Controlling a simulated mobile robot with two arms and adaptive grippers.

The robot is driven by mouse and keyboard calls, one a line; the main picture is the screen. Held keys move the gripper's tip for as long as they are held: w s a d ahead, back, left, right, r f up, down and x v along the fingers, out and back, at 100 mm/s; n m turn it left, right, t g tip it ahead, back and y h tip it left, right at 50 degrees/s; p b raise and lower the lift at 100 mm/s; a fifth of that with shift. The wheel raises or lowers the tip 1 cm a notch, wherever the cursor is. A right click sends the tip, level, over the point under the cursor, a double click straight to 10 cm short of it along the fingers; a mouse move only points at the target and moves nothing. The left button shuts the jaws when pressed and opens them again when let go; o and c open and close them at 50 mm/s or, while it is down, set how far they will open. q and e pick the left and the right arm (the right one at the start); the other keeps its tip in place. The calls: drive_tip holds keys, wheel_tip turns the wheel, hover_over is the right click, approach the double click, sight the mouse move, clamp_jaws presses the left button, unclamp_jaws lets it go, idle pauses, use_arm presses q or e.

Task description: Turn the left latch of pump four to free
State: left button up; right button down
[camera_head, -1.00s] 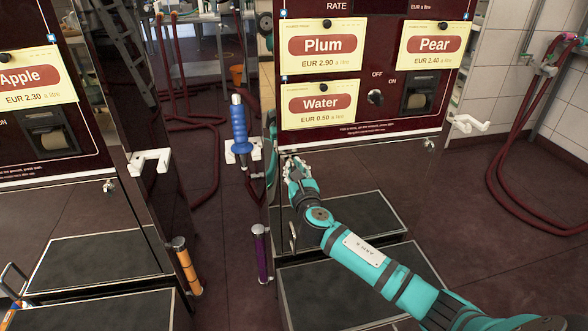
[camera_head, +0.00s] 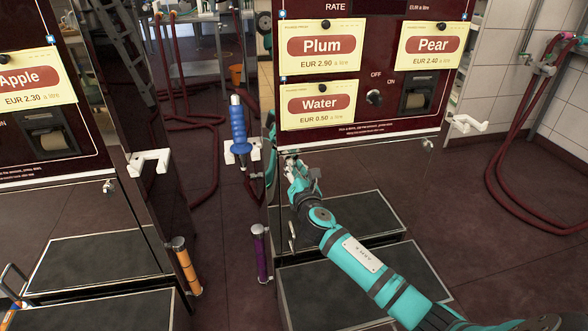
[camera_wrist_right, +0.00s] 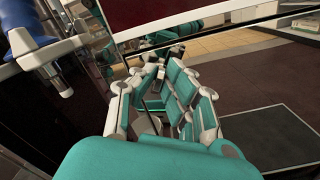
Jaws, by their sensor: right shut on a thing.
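The pump with the Plum, Pear and Water cards (camera_head: 360,125) stands in front of me; I see no number on it. My right gripper (camera_head: 292,168) is at the lower left corner of its dark red front, under the Water card. The fingers are closed together on the left latch there, which they hide, so I cannot tell its angle. In the right wrist view the gripper's fingers (camera_wrist_right: 160,92) are close together against the pump's lower edge. The matching right latch (camera_head: 428,144) shows as a small metal knob. My left gripper is not in view.
A blue nozzle (camera_head: 238,128) hangs in a white holder left of the pump. A white hook (camera_head: 466,124) sticks out at right. Purple (camera_head: 261,252) and orange (camera_head: 186,265) cylinders stand low at left. A dark step (camera_head: 350,218) lies below my arm.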

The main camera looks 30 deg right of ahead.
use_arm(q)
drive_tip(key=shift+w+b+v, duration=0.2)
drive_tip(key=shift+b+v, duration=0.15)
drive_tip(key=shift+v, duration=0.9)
use_arm(e)
drive_tip(key=m, duration=1.1)
drive_tip(key=shift+d+f, duration=0.2)
drive_tip(key=shift+f, duration=0.2)
drive_tip(key=shift+m, duration=0.4)
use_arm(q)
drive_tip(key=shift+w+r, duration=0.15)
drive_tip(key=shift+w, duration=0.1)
use_arm(e)
drive_tip(key=c, duration=1.4)
unclamp_jaws()
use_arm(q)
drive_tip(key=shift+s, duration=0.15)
use_arm(e)
drive_tip(key=v, duration=1.2)
drive_tip(key=shift+s, duration=0.1)
